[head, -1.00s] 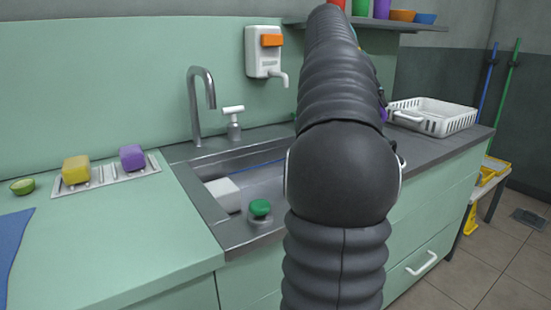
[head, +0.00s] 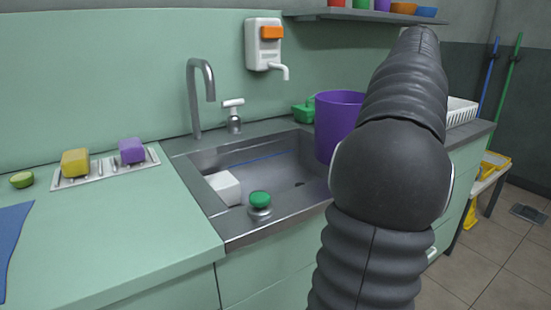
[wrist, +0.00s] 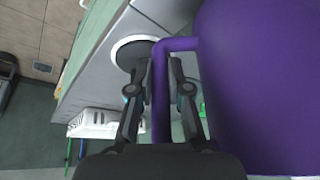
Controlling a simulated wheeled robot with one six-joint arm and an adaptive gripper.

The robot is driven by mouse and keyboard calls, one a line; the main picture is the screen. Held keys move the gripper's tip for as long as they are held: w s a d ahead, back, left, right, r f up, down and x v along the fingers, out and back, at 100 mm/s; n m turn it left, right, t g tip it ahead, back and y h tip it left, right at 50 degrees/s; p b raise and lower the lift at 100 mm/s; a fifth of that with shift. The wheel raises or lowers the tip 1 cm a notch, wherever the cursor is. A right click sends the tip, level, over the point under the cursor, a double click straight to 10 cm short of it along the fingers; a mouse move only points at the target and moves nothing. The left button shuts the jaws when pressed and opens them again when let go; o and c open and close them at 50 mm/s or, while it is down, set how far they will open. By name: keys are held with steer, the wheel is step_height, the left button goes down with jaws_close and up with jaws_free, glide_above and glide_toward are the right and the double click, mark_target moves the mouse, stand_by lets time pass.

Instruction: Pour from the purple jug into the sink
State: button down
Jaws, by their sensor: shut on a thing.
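The purple jug (head: 338,122) shows beside my arm in the head view, upright or nearly so, at the right end of the sink (head: 270,178). Its lower right part is hidden behind my arm. In the wrist view the jug (wrist: 262,85) fills the right side, and its handle stands between the fingers of my gripper (wrist: 161,82), which is shut on it. My gripper is hidden by my arm in the head view. The sink basin is open on its left and middle. I cannot see what the jug holds.
A tap (head: 200,95) and a white-handled valve (head: 233,115) stand behind the sink. A green object (head: 304,112) and a white rack (head: 461,112) are further right.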

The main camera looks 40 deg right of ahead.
steer(key=shift+r, duration=0.15)
steer(key=shift+r, duration=1.35)
